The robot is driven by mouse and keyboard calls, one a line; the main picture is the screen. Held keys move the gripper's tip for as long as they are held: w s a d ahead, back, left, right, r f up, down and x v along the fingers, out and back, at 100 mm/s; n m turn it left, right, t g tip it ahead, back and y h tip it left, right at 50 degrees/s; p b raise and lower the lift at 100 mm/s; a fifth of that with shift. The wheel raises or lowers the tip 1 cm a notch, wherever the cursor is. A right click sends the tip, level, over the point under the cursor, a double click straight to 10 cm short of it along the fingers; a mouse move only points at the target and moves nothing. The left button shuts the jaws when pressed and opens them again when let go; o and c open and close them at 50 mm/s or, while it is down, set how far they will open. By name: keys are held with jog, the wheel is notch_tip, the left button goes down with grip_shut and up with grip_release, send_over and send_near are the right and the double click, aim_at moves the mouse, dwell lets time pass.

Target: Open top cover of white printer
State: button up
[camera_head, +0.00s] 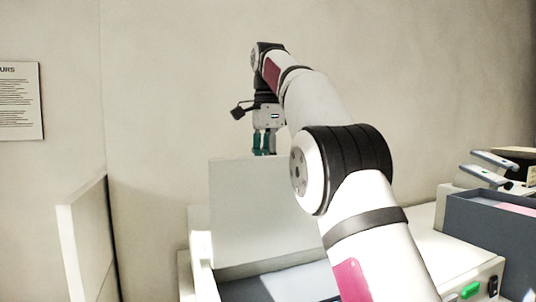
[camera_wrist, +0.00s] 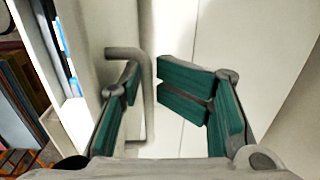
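The white printer (camera_head: 201,248) is at the lower middle of the head view. A pale flat panel, seemingly its top cover (camera_head: 245,215), stands upright, with a grey recessed surface (camera_head: 300,283) below and in front of it. My arm hides the printer's right part. My gripper (camera_head: 264,150) points down by the cover's top edge; I cannot tell whether it touches. In the wrist view my gripper's teal-padded fingers (camera_wrist: 146,88) are apart, with a gap between the tips and nothing clearly held. A grey bent bar (camera_wrist: 147,75) shows behind the left finger.
A white upright panel (camera_head: 82,240) stands at the left. At the right, a dark grey tray (camera_head: 490,228), a stapler-like item (camera_head: 490,172) and a green object (camera_head: 471,290) sit on or near a white surface. The wall behind is bare except for a poster (camera_head: 20,100).

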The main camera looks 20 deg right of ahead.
jog(key=shift+s+r, duration=0.1)
jog(key=shift+r, duration=0.15)
jog(key=shift+s+r, duration=0.1)
